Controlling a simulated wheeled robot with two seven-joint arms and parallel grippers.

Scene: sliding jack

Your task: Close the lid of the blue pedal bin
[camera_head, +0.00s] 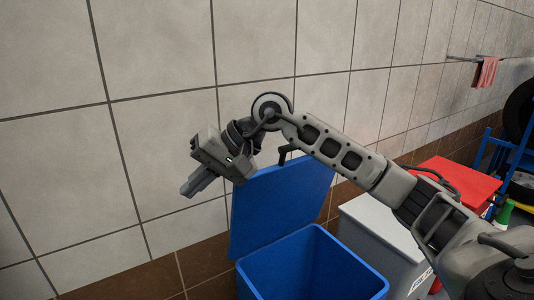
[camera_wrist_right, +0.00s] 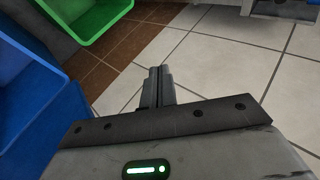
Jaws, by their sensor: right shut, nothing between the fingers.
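The blue pedal bin (camera_head: 312,262) stands against the tiled wall in the head view, its mouth open. Its blue lid (camera_head: 283,200) is raised and leans back near the wall. My right gripper (camera_head: 188,190) is shut and empty, above and to the left of the raised lid. In the right wrist view the shut fingers (camera_wrist_right: 158,76) point over the floor, and blue surfaces of a bin (camera_wrist_right: 35,110) show at the left. My left gripper is not in view.
A grey bin (camera_head: 375,235) and a red-lidded bin (camera_head: 455,180) stand to the right of the blue bin. A green bin (camera_wrist_right: 90,25) shows at the top left in the right wrist view. Open tiled floor (camera_wrist_right: 215,70) lies beyond the fingers. A towel (camera_head: 486,71) hangs on the wall.

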